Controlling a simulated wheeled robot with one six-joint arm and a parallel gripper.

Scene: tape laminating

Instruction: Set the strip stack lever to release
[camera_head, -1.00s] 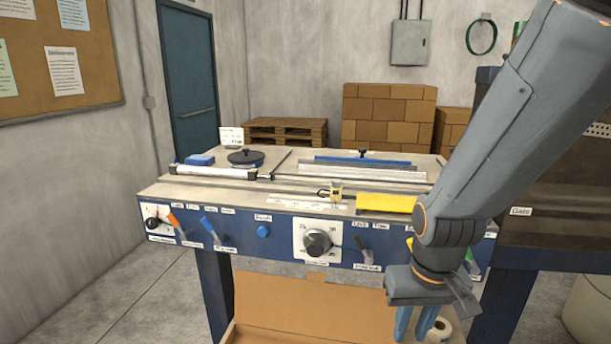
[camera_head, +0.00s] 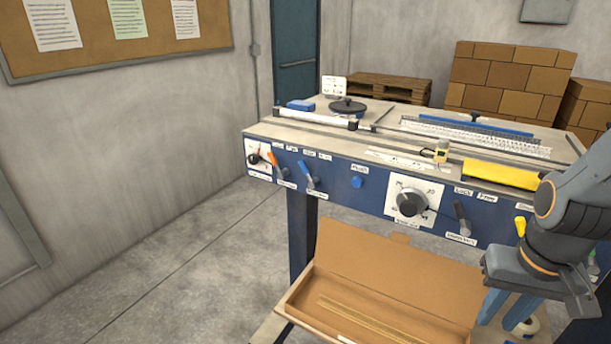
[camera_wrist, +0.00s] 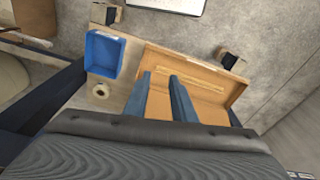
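The bench's blue front panel (camera_head: 340,185) carries several levers. An orange lever (camera_head: 275,160) and a blue lever (camera_head: 309,175) are at the left, a dark grey lever (camera_head: 461,216) is right of the dial, and a yellow lever (camera_head: 520,226) is near my arm. Small labels are mostly too blurred to tell which is the strip stack lever; the pair above the grey one seems to read Lock and Free. My gripper (camera_head: 503,312) hangs low at the right, below the panel, touching no lever. In the wrist view my gripper (camera_wrist: 160,77) has its fingers apart with nothing between them.
An open cardboard box (camera_head: 385,285) stands under the panel. In the wrist view, a blue bin (camera_wrist: 104,53) and a tape roll (camera_wrist: 101,91) lie beside it. A round dial (camera_head: 411,203) and a blue button (camera_head: 357,182) sit on the panel. Floor left of the bench is clear.

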